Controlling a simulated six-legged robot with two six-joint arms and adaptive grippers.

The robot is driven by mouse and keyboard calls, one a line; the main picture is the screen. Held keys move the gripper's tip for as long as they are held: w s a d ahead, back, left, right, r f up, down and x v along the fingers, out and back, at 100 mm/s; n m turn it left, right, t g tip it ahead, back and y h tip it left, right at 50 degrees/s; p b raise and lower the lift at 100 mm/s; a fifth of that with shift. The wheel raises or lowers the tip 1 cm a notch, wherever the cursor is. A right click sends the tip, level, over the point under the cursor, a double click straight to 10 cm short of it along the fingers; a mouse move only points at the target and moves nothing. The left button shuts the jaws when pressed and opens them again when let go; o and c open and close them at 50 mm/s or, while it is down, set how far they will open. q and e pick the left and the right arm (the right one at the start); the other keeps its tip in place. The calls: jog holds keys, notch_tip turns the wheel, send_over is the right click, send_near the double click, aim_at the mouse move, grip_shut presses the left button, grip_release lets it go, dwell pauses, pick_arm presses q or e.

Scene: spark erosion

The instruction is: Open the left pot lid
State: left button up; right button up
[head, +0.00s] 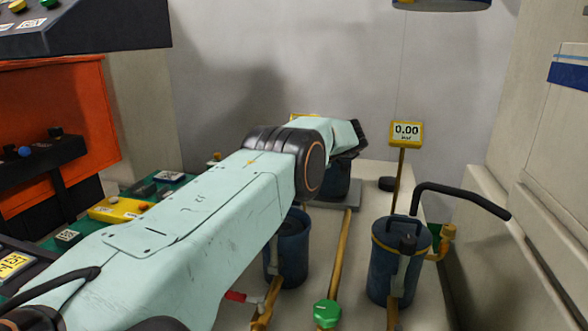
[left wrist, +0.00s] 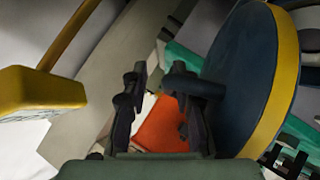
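A dark blue pot (head: 337,182) stands behind my left arm, mostly hidden by it. In the left wrist view a round dark blue lid (left wrist: 240,50) with a yellow band and a bar-like handle (left wrist: 208,88) fills the right side. My left gripper (head: 358,138) is above the rear pot in the head view. Another blue pot (head: 291,255) stands in front, partly covered by my arm. My right gripper is not in view.
Brass pipes and a green knob (head: 327,313) are in front. An orange cabinet (head: 60,130) is at left.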

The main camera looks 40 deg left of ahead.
pick_arm(q)
jog(key=shift+s+d+f, duration=0.1)
jog(key=shift+s+f, duration=0.05)
jog(key=shift+s, duration=0.05)
dwell(0.3)
jog(key=shift+w+d+r, duration=0.15)
jog(key=shift+d+r, duration=0.05)
jog(key=shift+d, duration=0.1)
jog(key=v, duration=1.1)
jog(key=shift+d+r, duration=0.1)
jog(key=shift+d, duration=0.05)
jog(key=shift+c, duration=0.4)
